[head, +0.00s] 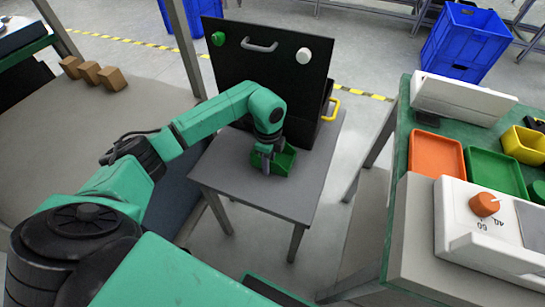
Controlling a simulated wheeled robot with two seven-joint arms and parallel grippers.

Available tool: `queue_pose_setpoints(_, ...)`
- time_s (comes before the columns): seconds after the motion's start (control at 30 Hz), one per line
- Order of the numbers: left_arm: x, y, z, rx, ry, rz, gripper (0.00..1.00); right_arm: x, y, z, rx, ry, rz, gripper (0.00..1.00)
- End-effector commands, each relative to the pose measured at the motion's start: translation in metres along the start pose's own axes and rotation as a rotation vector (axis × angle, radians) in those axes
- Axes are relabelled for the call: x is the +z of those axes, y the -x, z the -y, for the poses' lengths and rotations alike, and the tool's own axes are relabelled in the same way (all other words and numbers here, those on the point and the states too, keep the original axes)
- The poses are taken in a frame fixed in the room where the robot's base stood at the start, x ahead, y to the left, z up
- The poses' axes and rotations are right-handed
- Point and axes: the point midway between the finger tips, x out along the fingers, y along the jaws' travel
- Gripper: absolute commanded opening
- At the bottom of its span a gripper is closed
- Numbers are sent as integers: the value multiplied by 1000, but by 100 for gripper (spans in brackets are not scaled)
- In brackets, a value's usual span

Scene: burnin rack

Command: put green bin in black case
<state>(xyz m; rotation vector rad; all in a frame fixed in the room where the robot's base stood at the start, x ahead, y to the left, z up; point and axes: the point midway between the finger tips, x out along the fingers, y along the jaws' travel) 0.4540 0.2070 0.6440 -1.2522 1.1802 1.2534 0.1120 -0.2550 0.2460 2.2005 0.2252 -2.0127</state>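The small green bin (285,163) is at the front of the grey table (255,193), in front of the black case. My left gripper (269,157) comes down from above at the bin, with its fingers at the bin and partly hiding it. Whether the fingers are closed on a wall of the bin is too small to tell. The black case (268,70) stands on the table with its lid raised, showing a grey handle, a green knob and a white knob. My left arm hides much of the case's lower part and its inside. My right gripper is not in view.
A yellow handle (331,108) sticks out at the case's right side. On the right, a green bench holds an orange tray (436,154), a green tray (495,171), a yellow bin (524,145) and a white dial box (490,230). Blue crates (465,40) stand behind.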

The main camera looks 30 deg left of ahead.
Motion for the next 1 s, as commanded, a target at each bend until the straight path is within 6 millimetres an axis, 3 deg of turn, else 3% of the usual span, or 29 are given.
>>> queue_pose_setpoints(0.13,0,0,0,0,-1,-1,40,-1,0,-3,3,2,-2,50)
queue_pose_setpoints(0.17,0,0,0,0,-1,-1,32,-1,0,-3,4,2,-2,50)
queue_pose_setpoints(0.23,0,0,0,0,-1,-1,6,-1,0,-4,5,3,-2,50)
queue_pose_setpoints(0.27,0,0,0,0,-1,-1,0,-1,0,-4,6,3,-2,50)
queue_pose_setpoints(1.0,0,1,0,0,-1,-1,0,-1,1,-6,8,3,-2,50)
